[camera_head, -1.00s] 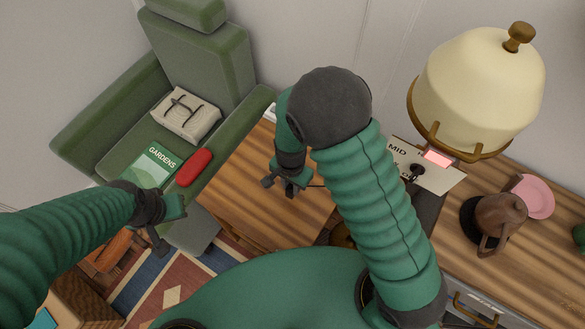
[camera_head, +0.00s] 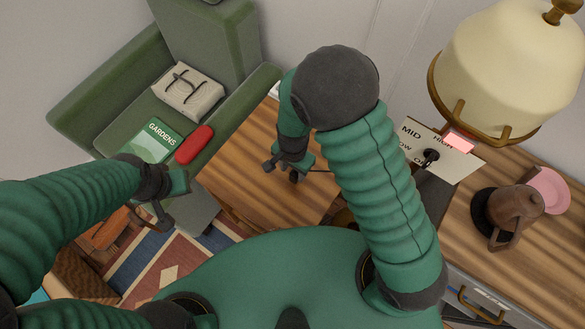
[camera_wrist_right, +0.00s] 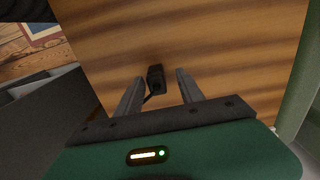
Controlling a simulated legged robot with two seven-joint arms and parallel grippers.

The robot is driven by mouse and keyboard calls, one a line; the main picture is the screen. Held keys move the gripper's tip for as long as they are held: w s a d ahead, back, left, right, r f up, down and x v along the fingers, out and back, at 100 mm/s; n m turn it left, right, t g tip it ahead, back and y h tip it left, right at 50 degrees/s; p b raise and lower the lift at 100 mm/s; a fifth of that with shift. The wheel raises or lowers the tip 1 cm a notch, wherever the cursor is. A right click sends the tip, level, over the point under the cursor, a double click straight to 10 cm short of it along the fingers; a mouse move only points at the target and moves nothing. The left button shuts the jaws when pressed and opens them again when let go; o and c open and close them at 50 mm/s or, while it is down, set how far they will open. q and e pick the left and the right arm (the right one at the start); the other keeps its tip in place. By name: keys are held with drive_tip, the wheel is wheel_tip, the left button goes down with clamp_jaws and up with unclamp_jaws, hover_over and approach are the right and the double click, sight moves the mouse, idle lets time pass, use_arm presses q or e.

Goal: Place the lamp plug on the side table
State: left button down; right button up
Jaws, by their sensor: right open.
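The lamp plug (camera_wrist_right: 156,78) is a small black piece that shows in the right wrist view against the wood of the side table, with a short bit of dark cord below it. The side table (camera_head: 245,165) is striped brown wood, in the middle of the head view. My right gripper (camera_head: 283,172) is over the table; in the right wrist view its two fingers (camera_wrist_right: 160,88) are apart, with the plug between and slightly beyond their tips, not gripped. In the head view the plug is not distinguishable. My left gripper (camera_head: 172,200) is left of the table, its finger gap unclear.
A green armchair (camera_head: 85,105) with a folded cloth (camera_head: 187,92), a gardens magazine (camera_head: 157,140) and a red item (camera_head: 194,145) stands at left.

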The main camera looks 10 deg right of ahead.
sight(293, 172)
drive_tip(key=shift+d, duration=0.2)
drive_tip(key=shift+d+r, duration=0.15)
drive_tip(key=shift+r, duration=0.15)
wheel_tip(293, 172, up, 11)
drive_tip(key=p, duration=0.4)
drive_tip(key=s+d+r+n+t, duration=0.1)
drive_tip(key=s+d+r+n, duration=0.1)
drive_tip(key=d+r+n, duration=0.1)
drive_tip(key=s+d+r+n+t, duration=0.1)
drive_tip(key=s+d+r+n, duration=0.1)
drive_tip(key=d+n, duration=0.4)
drive_tip(key=shift+s+d+r+n+t, duration=0.35)
drive_tip(key=shift+d+r, duration=0.3)
drive_tip(key=shift+r, duration=0.15)
use_arm(q)
drive_tip(key=r, duration=0.3)
drive_tip(key=shift+d+r, duration=0.2)
drive_tip(key=shift+r, duration=0.15)
use_arm(e)
drive_tip(key=shift+c, duration=0.5)
